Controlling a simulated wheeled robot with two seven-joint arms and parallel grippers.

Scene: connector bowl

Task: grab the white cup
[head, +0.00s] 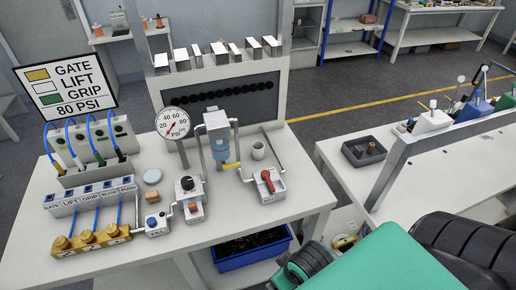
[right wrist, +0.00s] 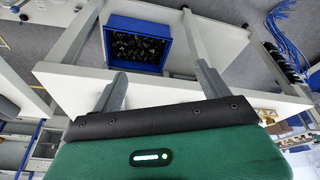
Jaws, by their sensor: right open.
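Nothing holds the cup. My right gripper (right wrist: 160,82) is open and empty, its two grey fingers wide apart in the right wrist view. The cup does not show in that view. In the head view my green right arm is at the lower right, well away from the cup. My left gripper is not in view.
A blue bin (head: 218,279) of black parts sits below the bench, also in the right wrist view (right wrist: 118,62). A dark tray (head: 363,151) lies on the right-hand table. The bench's front right is clear.

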